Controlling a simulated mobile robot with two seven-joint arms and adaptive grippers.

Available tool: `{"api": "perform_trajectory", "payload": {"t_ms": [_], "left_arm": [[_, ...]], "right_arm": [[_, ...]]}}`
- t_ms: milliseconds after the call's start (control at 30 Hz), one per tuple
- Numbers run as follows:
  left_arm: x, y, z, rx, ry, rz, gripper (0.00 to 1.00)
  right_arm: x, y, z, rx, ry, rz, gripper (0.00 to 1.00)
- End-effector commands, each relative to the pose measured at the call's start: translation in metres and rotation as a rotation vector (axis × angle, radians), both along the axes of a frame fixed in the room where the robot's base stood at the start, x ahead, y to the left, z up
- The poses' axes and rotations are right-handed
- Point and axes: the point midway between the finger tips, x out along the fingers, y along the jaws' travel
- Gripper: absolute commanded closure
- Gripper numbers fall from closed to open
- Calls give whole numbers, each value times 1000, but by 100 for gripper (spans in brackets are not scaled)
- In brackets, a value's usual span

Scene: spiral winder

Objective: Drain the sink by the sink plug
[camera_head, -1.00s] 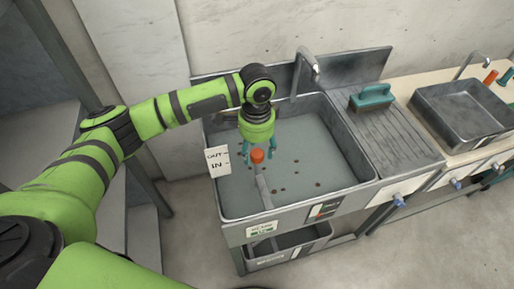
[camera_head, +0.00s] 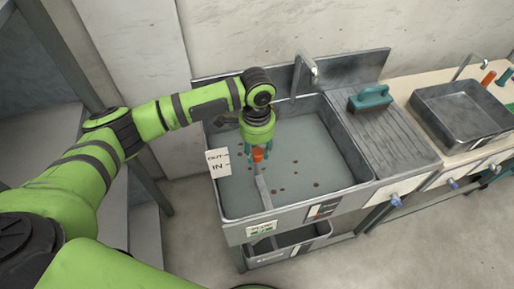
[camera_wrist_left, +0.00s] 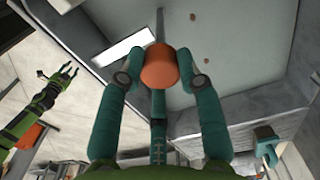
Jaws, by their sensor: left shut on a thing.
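The sink (camera_head: 233,199) holds cloudy grey-green liquid with several brown specks. An orange knob (camera_head: 258,154), which appears to be the top of the sink plug, sits at the end of a thin grey bar (camera_head: 264,190) in the sink. My left gripper (camera_head: 260,156) points down into the sink, its teal fingers shut on the orange knob. The left wrist view shows the orange knob (camera_wrist_left: 160,68) between both fingertips. The lower end of the plug is hidden. My right gripper (camera_wrist_left: 68,70) shows small at the left of the wrist view, its fingertips apart and empty.
A white OUT/IN card (camera_head: 218,163) stands at the sink's left rim. A faucet (camera_head: 306,70) rises behind the sink. A grey tray (camera_head: 461,112) sits farther right.

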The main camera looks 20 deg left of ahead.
Motion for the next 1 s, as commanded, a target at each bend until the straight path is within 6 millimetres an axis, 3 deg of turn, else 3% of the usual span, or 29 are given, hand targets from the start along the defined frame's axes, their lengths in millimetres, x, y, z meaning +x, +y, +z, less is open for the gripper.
{"api": "perform_trajectory", "payload": {"t_ms": [33, 167, 500, 533, 567, 1000], "left_arm": [[1, 0, 15, -1, -2, 2, 100], [1, 0, 26, -1, -3, 2, 100], [2, 0, 24, 1, -4, 2, 100], [2, 0, 24, 1, -4, 2, 53], [2, 0, 24, 1, -4, 2, 41], [2, 0, 31, -1, -4, 1, 41]], "right_arm": [[0, 0, 15, 0, 0, 0, 60], [0, 0, 29, 0, 0, 0, 60], [0, 0, 27, 0, 0, 0, 60], [0, 0, 27, 0, 0, 0, 60], [0, 0, 27, 0, 0, 0, 60], [0, -2, 27, -2, 1, 2, 60]]}}
